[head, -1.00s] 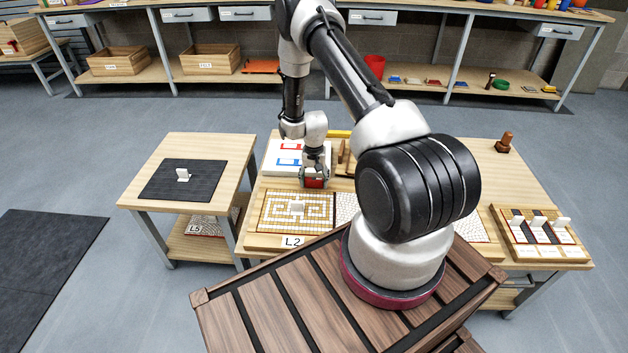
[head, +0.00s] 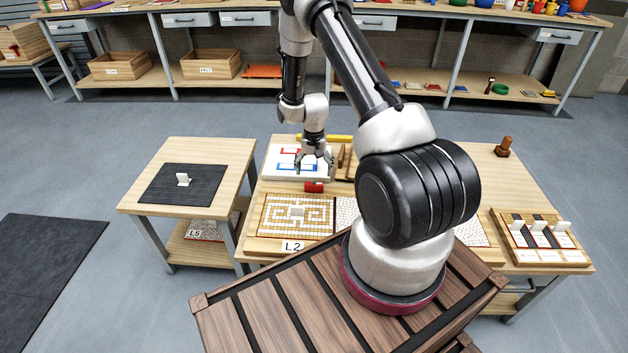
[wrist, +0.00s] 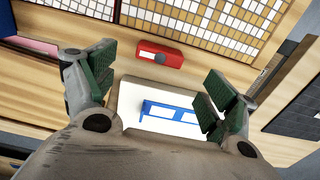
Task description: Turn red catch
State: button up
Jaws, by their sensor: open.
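The red catch (head: 314,187) is a small red block at the back edge of the mosaic panel marked L2 (head: 261,222). In the wrist view the red catch (wrist: 153,56) lies lengthwise beside the panel, with a round grey knob at its right part. My gripper (head: 314,166) is open and empty, above and behind the catch, over the front edge of a white board. In the wrist view my gripper's (wrist: 152,88) green-padded fingers stand wide apart, with the catch seen beyond them, clear of both.
The white board (head: 271,168) carries red and blue outlines. Brown wooden pieces (head: 344,160) stand right of the gripper, and a yellow bar (head: 338,138) lies behind. A side table (head: 150,200) with a dark mat stands left. A slotted tray (head: 540,253) sits at right.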

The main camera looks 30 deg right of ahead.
aim_at(314, 183)
notch_tip(314, 183, up, 4)
jog(key=shift+r, duration=0.25)
dwell(0.4)
jog(key=s+a+r+n+g, duration=0.1)
jog(key=s+n+g, duration=0.15)
jog(key=s, duration=0.55)
jog(key=s+a+r+n+t, duration=0.1)
jog(key=s+a+r+t, duration=0.1)
jog(key=s+r, duration=0.5)
jog(key=s+a+r+n+t, duration=0.2)
jog(key=s+r, duration=0.6)
jog(key=r, duration=1.1)
jog(key=s+a+r+n+t, duration=0.1)
jog(key=s+a+r+t, duration=0.1)
jog(key=s+r, duration=0.6)
notch_tip(314, 183, up, 6)
jog(key=shift+r+t, duration=0.1)
jog(key=shift+t, duration=0.35)
